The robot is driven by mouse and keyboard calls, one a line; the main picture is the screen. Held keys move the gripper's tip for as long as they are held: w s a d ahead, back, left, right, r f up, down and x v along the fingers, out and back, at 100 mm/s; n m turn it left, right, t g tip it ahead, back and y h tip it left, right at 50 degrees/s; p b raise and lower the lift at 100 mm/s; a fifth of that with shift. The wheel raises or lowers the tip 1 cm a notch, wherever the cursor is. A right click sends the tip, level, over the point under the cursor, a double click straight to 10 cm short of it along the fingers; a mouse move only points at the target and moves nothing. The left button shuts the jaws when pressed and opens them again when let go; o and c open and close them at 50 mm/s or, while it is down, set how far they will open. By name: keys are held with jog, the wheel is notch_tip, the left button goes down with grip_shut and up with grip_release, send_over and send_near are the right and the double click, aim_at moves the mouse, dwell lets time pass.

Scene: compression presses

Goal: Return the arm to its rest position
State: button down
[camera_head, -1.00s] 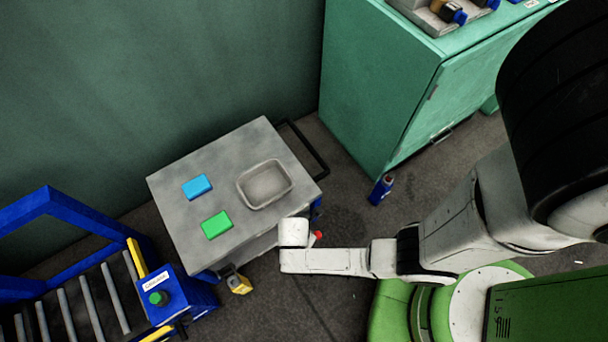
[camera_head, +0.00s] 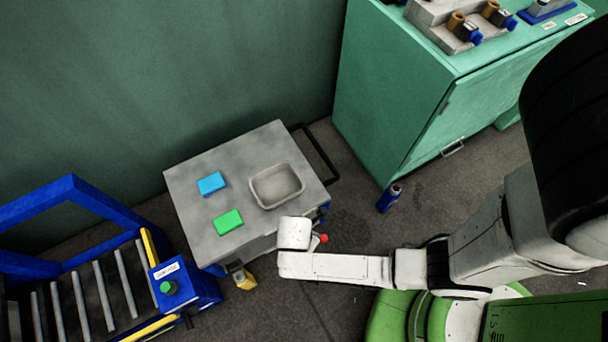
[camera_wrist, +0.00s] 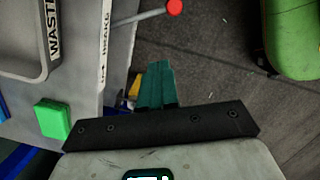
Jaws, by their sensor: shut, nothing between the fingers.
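My gripper (camera_wrist: 155,86) shows in the wrist view as two teal fingers pressed together, with nothing between them. In the head view my white arm reaches left from the right side, and its end is at the front right edge of the grey cart (camera_head: 195,225). The fingers are hidden there. In the wrist view the fingers point over the floor, right beside the cart's edge.
The cart carries a blue block (camera_head: 211,184), a green block (camera_head: 228,222) and a grey tray (camera_head: 277,186). A red knob (camera_wrist: 174,7) on a rod is close by. A blue roller conveyor (camera_head: 110,290) is at left, a green cabinet (camera_head: 390,100) behind. A blue bottle (camera_head: 389,198) stands on the floor.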

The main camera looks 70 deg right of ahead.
dwell(0.3)
jog(key=s+d+r+m+y, duration=0.1)
jog(key=d+r+m, duration=0.1)
jog(key=r+m, duration=0.6)
jog(key=d+r+m+t+y, duration=0.1)
jog(key=d+r+m, duration=0.1)
jog(key=r+m, duration=0.6)
notch_tip(320, 180, up, 8)
jog(key=shift+s+f, duration=0.15)
jog(key=shift+s, duration=0.2)
